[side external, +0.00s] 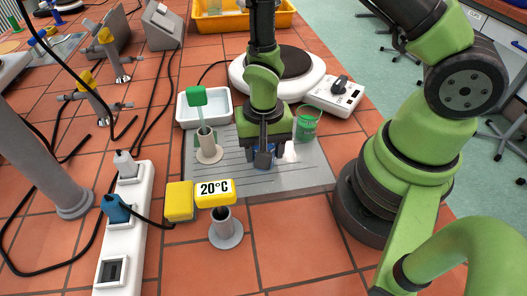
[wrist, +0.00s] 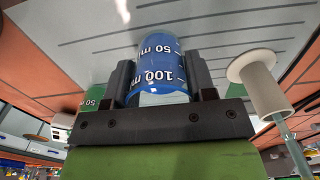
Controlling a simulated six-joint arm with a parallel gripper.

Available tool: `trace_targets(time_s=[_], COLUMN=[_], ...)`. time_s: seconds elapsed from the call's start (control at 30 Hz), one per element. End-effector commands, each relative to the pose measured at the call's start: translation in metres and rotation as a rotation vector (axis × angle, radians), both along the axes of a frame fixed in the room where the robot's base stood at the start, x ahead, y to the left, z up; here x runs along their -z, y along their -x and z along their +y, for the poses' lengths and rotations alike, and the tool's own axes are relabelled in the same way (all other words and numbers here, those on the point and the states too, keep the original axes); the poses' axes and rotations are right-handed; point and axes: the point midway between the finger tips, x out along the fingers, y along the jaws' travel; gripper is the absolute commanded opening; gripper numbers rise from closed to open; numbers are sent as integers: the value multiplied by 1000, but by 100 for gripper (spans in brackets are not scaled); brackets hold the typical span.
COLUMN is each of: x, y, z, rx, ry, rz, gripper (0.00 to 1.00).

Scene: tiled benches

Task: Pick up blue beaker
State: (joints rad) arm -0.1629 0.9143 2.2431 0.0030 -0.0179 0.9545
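The blue beaker (wrist: 158,68), with white volume marks, stands between the two fingers of my gripper (wrist: 160,72) in the wrist view. The fingers flank it closely on both sides; I cannot tell whether they press on it. In the side view, my gripper (side external: 264,160) points down low over the grey lined mat (side external: 290,182). The blue beaker (side external: 262,158) shows there only in part behind the fingers, and it seems to be at mat level.
A green beaker (side external: 306,126) stands close right of my gripper. A beige holder with a green-topped stick (side external: 207,148) is to the left. A white tray (side external: 205,106), a round white hotplate (side external: 300,68) and a 20°C display (side external: 214,192) surround the mat.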

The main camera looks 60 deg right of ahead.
Motion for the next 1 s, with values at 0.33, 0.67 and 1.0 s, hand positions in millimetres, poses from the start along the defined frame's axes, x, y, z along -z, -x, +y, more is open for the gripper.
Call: trace_targets(time_s=[0.33, 0.67, 1.0], x=[-1, -33, -89], y=[0, -2, -1], z=[0, 0, 0], rx=[0, 0, 0], ry=[0, -1, -1], rz=[-1, -8, -6], gripper=[24, 24, 24])
